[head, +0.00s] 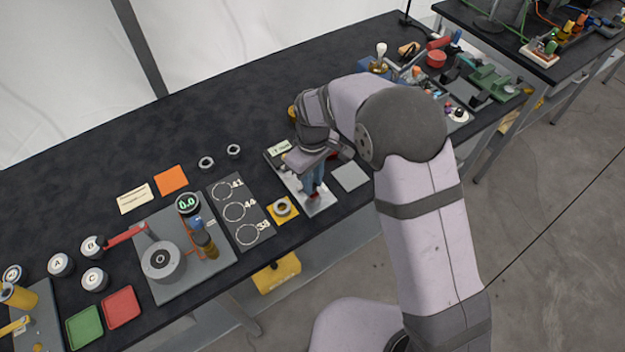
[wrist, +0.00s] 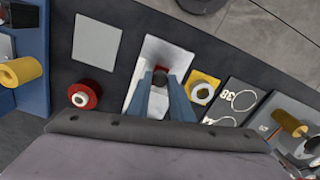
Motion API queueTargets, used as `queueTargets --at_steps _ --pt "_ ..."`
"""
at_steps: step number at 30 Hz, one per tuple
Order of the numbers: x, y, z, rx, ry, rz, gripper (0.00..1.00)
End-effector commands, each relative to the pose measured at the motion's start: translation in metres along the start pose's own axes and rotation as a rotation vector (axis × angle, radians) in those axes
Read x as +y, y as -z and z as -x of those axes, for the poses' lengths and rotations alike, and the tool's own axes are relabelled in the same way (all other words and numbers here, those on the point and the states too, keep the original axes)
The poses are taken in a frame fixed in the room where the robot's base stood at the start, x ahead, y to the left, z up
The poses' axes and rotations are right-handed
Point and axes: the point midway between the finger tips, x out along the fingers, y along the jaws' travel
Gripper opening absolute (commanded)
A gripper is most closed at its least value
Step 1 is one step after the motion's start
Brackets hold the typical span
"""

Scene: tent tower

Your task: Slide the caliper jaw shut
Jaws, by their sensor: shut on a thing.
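The caliper (head: 320,204) is a long pale plate on the dark bench, under my gripper. Its pale end shows in the wrist view (wrist: 168,48). My gripper (head: 313,192) points down over it, with blue fingers. My gripper and wrist hide much of the caliper, so the jaw gap cannot be told.
A ring on a yellow pad (head: 275,217) lies just left of the caliper. Beyond it is a dark card with circles (head: 239,229). A grey square (head: 350,177) lies right. A red spool-like piece (wrist: 85,95) stands near in the wrist view. Two loose rings (head: 206,162) lie behind.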

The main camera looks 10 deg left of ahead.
Motion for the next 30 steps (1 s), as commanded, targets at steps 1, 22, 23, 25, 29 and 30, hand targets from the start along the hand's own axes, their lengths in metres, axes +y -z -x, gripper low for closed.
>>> queueTargets --at_steps 1,22,23,25,29,30 --pt "0.000 0.002 0.000 0.001 0.000 0.000 0.02" --pt "0.017 0.072 0.001 0.002 -0.002 -0.001 0.02" --pt "0.017 0.073 0.001 0.003 -0.002 -0.001 0.02" --pt "0.017 0.074 0.001 0.004 -0.002 -0.001 0.02" --pt "0.017 0.074 0.001 0.007 -0.003 -0.001 0.02" --pt "0.017 0.075 0.002 0.008 -0.003 -0.001 0.02"
